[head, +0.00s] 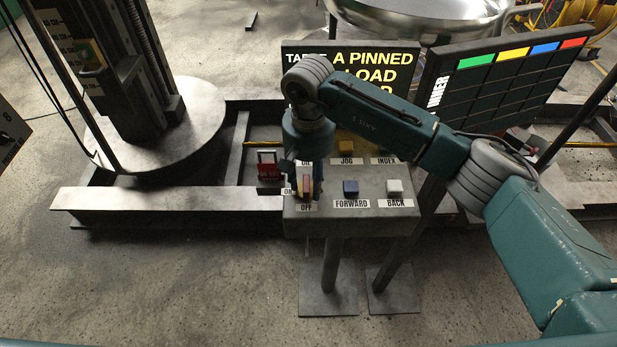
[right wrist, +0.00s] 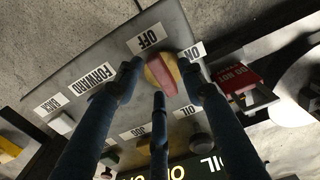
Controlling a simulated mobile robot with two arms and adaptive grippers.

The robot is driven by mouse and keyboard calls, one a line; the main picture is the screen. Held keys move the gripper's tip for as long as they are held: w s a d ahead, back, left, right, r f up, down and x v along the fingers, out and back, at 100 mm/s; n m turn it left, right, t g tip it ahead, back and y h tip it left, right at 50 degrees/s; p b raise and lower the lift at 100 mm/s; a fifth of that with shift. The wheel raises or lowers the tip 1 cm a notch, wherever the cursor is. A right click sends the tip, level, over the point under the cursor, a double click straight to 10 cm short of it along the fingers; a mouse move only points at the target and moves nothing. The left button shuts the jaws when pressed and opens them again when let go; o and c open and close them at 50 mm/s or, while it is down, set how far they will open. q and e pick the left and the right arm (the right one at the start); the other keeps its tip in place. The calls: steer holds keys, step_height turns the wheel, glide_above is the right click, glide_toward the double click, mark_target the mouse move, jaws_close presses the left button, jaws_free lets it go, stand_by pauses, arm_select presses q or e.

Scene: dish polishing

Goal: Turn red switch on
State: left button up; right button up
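In the head view the switch (head: 306,187) is partly covered by my right gripper (head: 303,178). The gripper's blue fingers also show in the right wrist view (right wrist: 158,72), spread around the switch with gaps between them. I cannot tell whether any finger touches it. My left gripper is out of view.
The box also has a blue FORWARD button (head: 350,187), a white BACK button (head: 394,187) and a yellow JOG button (head: 346,147). A red DO NOT tag block (head: 267,170) stands left of the box. A sign (head: 395,60) and a coloured board (head: 500,85) rise behind.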

jaws_close()
steer(key=shift+f+m+b, duration=0.2)
steer(key=shift+m+b, duration=0.2)
steer(key=shift+b, duration=0.4)
steer(key=m+b, duration=0.8)
steer(key=b, duration=0.2)
steer(key=shift+s, duration=0.15)
steer(key=m+b, duration=0.3)
steer(key=m, duration=0.1)
steer(key=shift+a+m+b, duration=0.15)
steer(key=shift+m+b, duration=0.25)
steer(key=shift+s+a+r+m+b, duration=0.1)
steer(key=shift+m+b, duration=0.45)
steer(key=shift+m, duration=0.55)
steer(key=shift+r+m+b, duration=0.1)
steer(key=shift+m+b, duration=0.45)
steer(key=shift+m, duration=0.55)
jaws_free()
